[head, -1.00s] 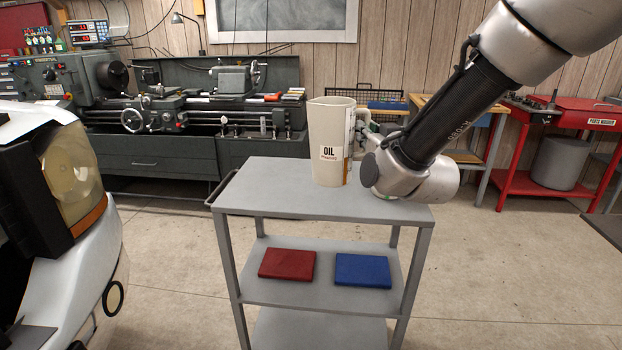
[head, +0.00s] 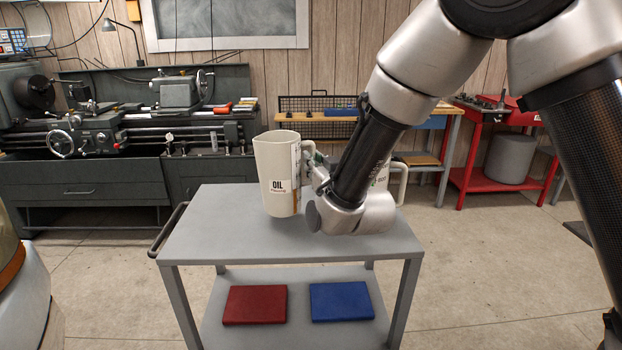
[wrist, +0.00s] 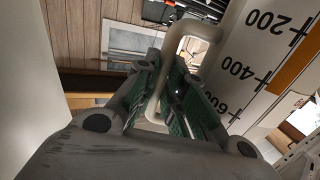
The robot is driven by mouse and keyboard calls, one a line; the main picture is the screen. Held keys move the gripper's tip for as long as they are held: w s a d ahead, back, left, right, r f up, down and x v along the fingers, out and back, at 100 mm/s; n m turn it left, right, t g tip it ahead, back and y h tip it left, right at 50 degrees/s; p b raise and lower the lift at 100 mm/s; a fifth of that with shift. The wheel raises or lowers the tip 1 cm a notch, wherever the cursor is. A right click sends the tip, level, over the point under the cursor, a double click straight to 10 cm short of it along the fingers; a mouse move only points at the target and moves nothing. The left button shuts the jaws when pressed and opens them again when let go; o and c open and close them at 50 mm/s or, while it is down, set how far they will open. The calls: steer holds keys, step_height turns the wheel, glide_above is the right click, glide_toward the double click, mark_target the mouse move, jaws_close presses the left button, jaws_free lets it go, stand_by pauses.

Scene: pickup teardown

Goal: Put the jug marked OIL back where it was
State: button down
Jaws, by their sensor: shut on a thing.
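The jug marked OIL (head: 277,178) is tall and cream-coloured, and stands upright over the top of the grey cart (head: 215,235). I cannot tell whether its base touches the cart top. My gripper (head: 316,178) reaches it from the right and is shut on its handle. In the wrist view the handle (wrist: 187,45) runs between my green-padded fingers (wrist: 168,92), with the jug's scale-marked wall (wrist: 245,62) on the right. A second pale jug (head: 398,178) stands behind my wrist, mostly hidden; its handle shows.
A red box (head: 254,304) and a blue box (head: 341,301) lie on the cart's lower shelf. The left part of the cart top is bare. A lathe (head: 120,140) stands behind at left, a red parts washer (head: 500,150) at back right. Open floor lies to the right.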

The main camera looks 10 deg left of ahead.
steer(key=shift+f, duration=1.75)
steer(key=c, duration=1.5)
jaws_free()
steer(key=v, duration=1.2)
steer(key=shift+s+d, duration=0.1)
